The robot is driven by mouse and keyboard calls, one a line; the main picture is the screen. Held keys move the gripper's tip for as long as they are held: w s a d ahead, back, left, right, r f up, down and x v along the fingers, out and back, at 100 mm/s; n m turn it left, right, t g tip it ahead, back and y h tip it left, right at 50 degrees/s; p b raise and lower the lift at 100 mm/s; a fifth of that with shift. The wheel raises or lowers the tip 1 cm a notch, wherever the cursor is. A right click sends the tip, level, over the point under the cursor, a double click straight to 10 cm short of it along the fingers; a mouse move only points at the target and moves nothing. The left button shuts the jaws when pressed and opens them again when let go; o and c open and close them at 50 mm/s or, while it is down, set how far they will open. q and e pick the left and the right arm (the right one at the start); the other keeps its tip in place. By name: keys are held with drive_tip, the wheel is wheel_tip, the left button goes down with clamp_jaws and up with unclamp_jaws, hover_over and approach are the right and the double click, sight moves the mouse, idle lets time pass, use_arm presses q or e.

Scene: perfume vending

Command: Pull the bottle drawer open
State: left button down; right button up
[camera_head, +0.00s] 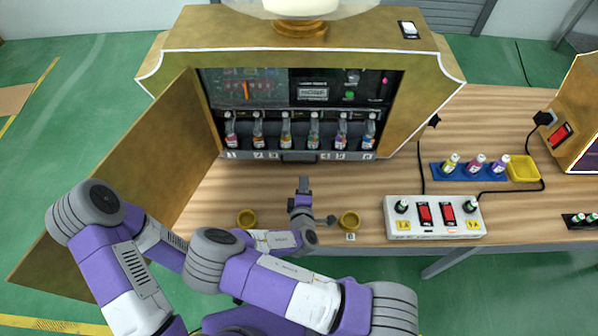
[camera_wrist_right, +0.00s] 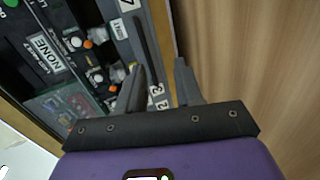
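The bottle drawer (camera_head: 250,155) is a grey strip along the bottom of the machine's opening, with several coloured bottles (camera_head: 285,138) in a row behind its numbered front. Its dark handle (camera_head: 300,157) is at the middle of the front; it also shows in the right wrist view as a dark bar (camera_wrist_right: 143,40). My right gripper (camera_head: 304,183) is in front of the handle, pointing at the machine. In the right wrist view its two fingers (camera_wrist_right: 160,75) are apart with nothing between them, and the handle lies beyond the tips. My left gripper is not seen.
The vending machine (camera_head: 190,54) stands on a wooden table, its door (camera_head: 150,145) swung open at the left. A white switch box (camera_head: 432,227) and a blue bottle tray (camera_head: 440,173) are at the right.

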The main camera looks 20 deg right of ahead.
drive_tip(key=shift+n+t, duration=0.4)
drive_tip(key=w, duration=0.2)
drive_tip(key=w+b, duration=0.1)
drive_tip(key=w, duration=0.2)
drive_tip(key=w+d, duration=0.1)
drive_tip(key=w, duration=0.1)
drive_tip(key=shift+w, duration=0.35)
clamp_jaws()
idle(0.9)
